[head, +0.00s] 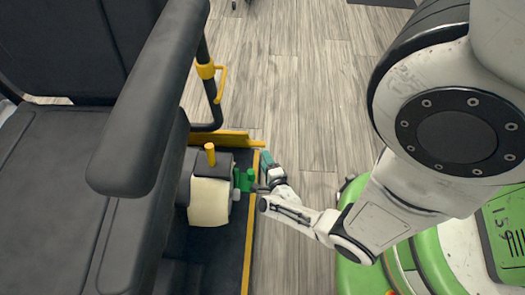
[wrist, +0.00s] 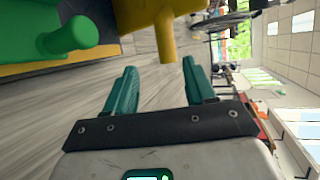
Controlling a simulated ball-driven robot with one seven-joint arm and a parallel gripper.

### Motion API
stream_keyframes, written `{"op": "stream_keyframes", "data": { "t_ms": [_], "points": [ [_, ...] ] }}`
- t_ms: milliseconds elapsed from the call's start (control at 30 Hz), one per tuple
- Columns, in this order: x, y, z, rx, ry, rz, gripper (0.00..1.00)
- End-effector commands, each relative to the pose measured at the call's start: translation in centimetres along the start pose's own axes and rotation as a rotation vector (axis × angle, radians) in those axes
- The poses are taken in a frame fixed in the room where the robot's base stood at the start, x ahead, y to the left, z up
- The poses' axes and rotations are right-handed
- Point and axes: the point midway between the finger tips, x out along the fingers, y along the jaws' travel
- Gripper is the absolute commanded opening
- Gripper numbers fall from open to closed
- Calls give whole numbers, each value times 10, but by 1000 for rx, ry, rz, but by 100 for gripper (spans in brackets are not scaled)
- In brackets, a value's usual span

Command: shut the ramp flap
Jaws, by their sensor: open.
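A low yellow piece (head: 228,138), which seems to be the ramp flap, crosses the far end of the yellow-edged dark floor strip in the head view. Whether it is upright or lying is hard to tell. My gripper (head: 266,160) is beside its right end, with teal fingers apart and nothing between them. In the wrist view, the open gripper (wrist: 160,78) faces a large yellow part (wrist: 148,20) with a stub toward the right finger.
A black seat (head: 45,180) with a thick armrest (head: 150,95) fills the left. A dark box with a yellow knob (head: 210,154) and cream panel (head: 209,202) stands close left of my gripper. A black post with a yellow fitting (head: 207,71) rises beyond. Wooden floor (head: 300,90) is clear ahead.

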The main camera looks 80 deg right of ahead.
Motion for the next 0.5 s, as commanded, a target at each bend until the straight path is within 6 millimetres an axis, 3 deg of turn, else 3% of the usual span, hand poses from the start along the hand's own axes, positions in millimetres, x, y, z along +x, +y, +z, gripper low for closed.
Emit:
{"op": "stream_keyframes", "data": {
  "t_ms": [200,500],
  "points": [
    [-27,0,0,0,0,1,55],
    [-31,1,0,1,1,0,55]
  ]
}}
